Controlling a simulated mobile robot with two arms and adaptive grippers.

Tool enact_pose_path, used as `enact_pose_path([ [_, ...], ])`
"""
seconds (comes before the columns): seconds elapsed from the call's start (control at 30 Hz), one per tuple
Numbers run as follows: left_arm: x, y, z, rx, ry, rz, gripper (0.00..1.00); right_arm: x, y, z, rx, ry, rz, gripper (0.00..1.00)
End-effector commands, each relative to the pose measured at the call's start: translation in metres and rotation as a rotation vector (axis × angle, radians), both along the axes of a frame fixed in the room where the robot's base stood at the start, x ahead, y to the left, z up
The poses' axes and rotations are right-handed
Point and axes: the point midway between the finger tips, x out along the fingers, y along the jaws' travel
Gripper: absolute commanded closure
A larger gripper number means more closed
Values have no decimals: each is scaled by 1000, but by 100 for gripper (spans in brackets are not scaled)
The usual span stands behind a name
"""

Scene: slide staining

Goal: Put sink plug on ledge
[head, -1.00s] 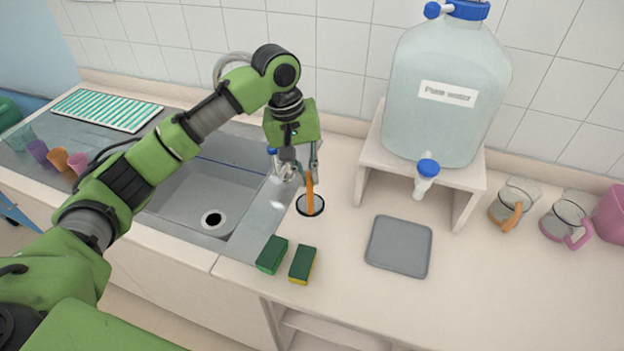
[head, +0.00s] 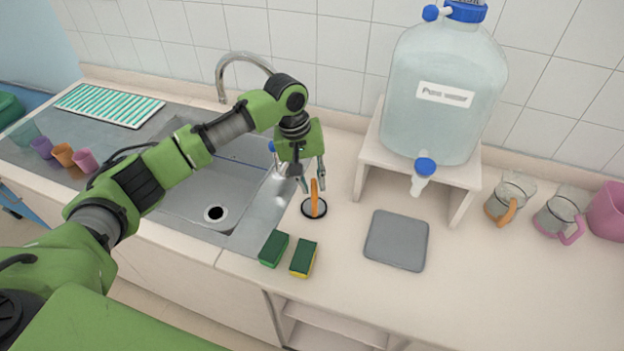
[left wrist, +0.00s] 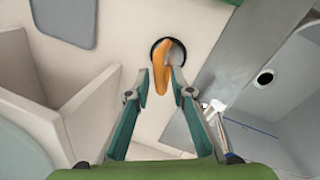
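The sink plug is a dark-rimmed disc (head: 314,209) with an upright orange loop handle (head: 315,190). It rests on the pale counter just right of the sink. It also shows in the left wrist view (left wrist: 163,68). My left gripper (head: 313,182) is open above the plug, fingers pointing down. In the left wrist view its fingertips (left wrist: 159,78) stand on either side of the orange handle, with gaps visible. My right gripper is not in view. The counter ledge (head: 345,222) around the plug is bare.
The sink (head: 190,195) with its drain hole (head: 215,214) lies to the left, with a tap (head: 222,75) behind. Two sponges (head: 273,249) are in front of the plug. A grey mat (head: 397,240) and a water-jug stand (head: 365,165) are to the right.

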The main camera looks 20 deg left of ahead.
Motion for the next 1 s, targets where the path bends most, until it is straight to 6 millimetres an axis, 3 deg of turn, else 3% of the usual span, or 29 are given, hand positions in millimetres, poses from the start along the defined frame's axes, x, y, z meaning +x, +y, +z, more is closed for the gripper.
enact_pose_path([
  [0.33,0,0,1,0,-1,0,73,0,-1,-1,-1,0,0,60],
  [0.47,0,1,10,0,-2,0,73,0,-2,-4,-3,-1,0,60],
  [1.0,-6,20,109,0,-2,1,73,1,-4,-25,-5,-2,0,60],
])
